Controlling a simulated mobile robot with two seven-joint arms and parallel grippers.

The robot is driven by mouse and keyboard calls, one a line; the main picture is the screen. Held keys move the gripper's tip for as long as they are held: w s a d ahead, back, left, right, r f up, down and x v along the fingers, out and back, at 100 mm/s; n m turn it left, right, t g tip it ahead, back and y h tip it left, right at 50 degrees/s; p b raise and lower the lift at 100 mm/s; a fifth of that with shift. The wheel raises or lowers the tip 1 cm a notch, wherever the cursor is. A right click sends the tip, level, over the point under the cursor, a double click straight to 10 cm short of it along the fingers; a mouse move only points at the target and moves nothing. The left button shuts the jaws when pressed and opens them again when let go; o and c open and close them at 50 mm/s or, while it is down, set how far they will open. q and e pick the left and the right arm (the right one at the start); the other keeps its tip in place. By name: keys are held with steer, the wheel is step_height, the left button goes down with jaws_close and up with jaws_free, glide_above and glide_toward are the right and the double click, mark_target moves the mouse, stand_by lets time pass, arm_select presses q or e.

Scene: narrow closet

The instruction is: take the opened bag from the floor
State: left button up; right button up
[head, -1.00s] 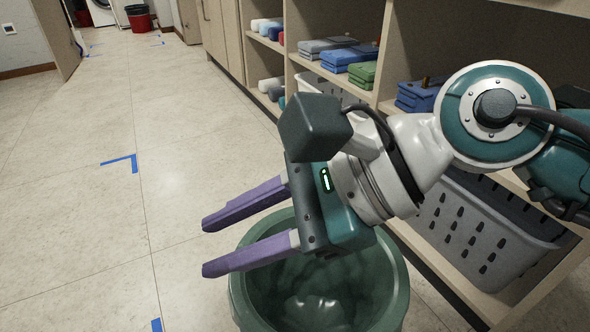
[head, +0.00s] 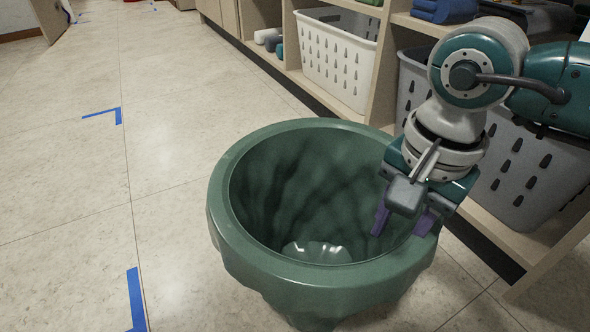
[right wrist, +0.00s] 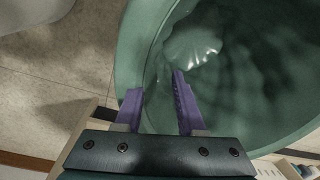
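The opened bag (head: 232,240) is green and bin-like, with a thick round rim and rippled sides. It stands upright on the floor with its mouth open upward. A shiny pale patch shows at its bottom. My right gripper (head: 400,231) is at the bag's right rim, its purple fingers pointing down and apart. One finger reaches inside the mouth and the other is over the rim. In the right wrist view the gripper (right wrist: 156,84) is open, with bag wall (right wrist: 150,45) between and beyond the fingers. Whether they touch it I cannot tell. My left gripper is not in view.
Wooden shelving (head: 386,60) runs along the right, with a white basket (head: 338,62) and a grey basket (head: 535,170) low down. The grey basket is close behind my right arm. Blue tape marks (head: 137,300) lie on the floor. The floor left of the bag is clear.

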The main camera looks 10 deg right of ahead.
mark_target(386, 264)
steer(key=f+b, duration=0.4)
steer(key=f, duration=0.1)
steer(key=shift+s+f+b, duration=0.1)
steer(key=shift+s+b, duration=0.15)
steer(key=shift+b, duration=0.05)
steer(key=shift+f, duration=0.15)
stand_by(0.5)
steer(key=c, duration=0.6)
stand_by(1.0)
